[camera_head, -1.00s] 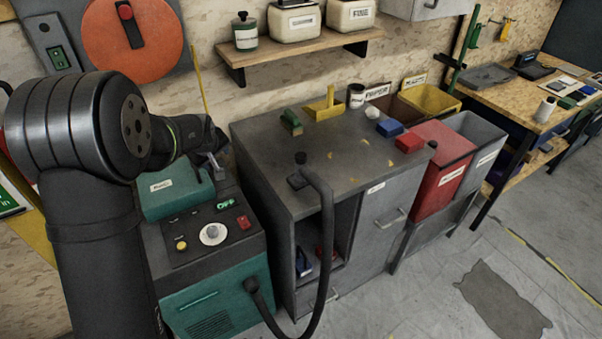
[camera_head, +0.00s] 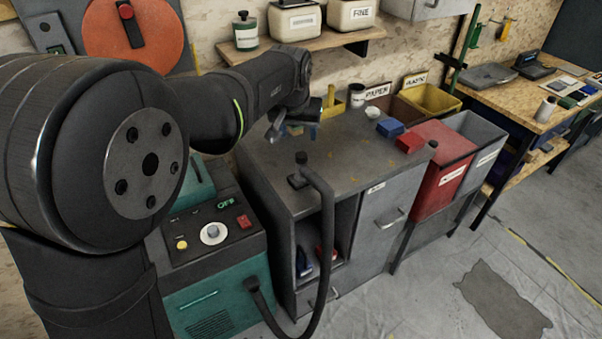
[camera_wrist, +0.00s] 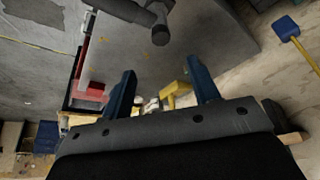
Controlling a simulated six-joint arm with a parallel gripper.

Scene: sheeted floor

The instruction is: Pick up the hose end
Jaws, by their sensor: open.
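The black hose end (camera_head: 301,158) stands up at the front left of the grey cabinet top (camera_head: 350,150). From it the hose (camera_head: 328,220) bends over the cabinet's front edge and loops down to the teal machine (camera_head: 215,290). My gripper (camera_head: 292,134) is above the back left of the cabinet top, behind the hose end and apart from it. In the wrist view my gripper (camera_wrist: 163,85) shows two blue fingers spread wide with nothing held between them. The hose end (camera_wrist: 160,34) shows there at the top, beyond the fingertips.
A shelf (camera_head: 290,50) with containers hangs above. The cabinet top's middle is mostly clear.

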